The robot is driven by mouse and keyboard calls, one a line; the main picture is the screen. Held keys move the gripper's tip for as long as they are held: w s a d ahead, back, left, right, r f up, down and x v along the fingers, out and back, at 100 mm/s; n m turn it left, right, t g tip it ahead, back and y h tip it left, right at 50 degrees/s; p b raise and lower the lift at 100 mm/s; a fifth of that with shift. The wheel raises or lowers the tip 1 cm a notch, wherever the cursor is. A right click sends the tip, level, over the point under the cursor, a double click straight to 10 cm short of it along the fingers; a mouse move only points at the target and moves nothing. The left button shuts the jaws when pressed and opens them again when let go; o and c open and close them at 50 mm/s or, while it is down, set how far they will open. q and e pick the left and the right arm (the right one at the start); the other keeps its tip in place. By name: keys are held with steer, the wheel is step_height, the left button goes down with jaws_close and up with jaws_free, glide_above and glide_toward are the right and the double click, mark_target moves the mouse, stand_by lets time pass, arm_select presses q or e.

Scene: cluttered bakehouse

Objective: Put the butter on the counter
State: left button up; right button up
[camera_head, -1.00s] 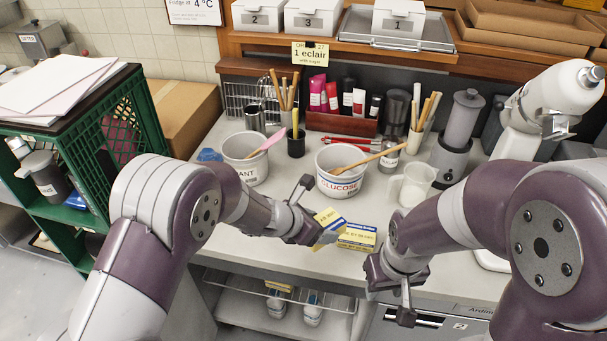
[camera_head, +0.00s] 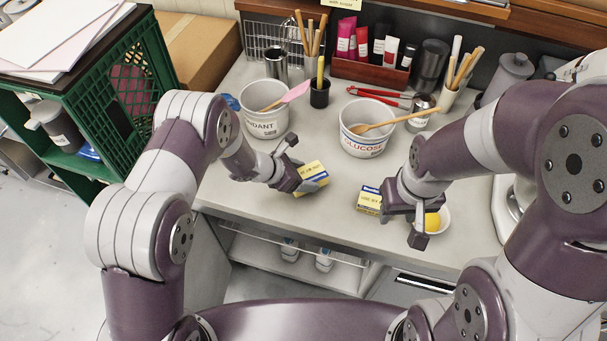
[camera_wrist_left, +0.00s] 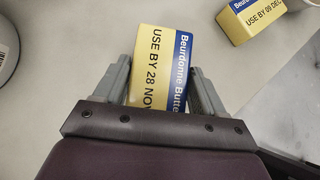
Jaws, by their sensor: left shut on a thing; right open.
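One yellow, blue and white butter packet (camera_head: 313,173) is between the fingers of my left gripper (camera_head: 295,178), which is shut on it. In the left wrist view, this butter (camera_wrist_left: 163,65) reads "USE BY 28 NOV". It is over the counter (camera_head: 320,220), low down; I cannot tell whether it touches. A second butter packet (camera_head: 369,201) lies on the counter to the right; in the left wrist view, this packet (camera_wrist_left: 250,15) reads "USE BY 09 DEC". My right gripper (camera_head: 410,218) is open, just right of the second packet.
A white bowl (camera_head: 445,222) with something round and yellow is partly hidden behind my right gripper. Two tubs, one marked "GLUCOSE" (camera_head: 366,140) and one ending "NDANT" (camera_head: 264,128), stand behind. A green crate (camera_head: 110,105) is at left. Bare counter lies between the packets.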

arm_select(q)
steer(key=shift+s+f, duration=0.15)
steer(key=shift+f, duration=0.85)
steer(key=o, duration=1.2)
steer(key=shift+o, duration=0.2)
steer(key=shift+r, duration=0.15)
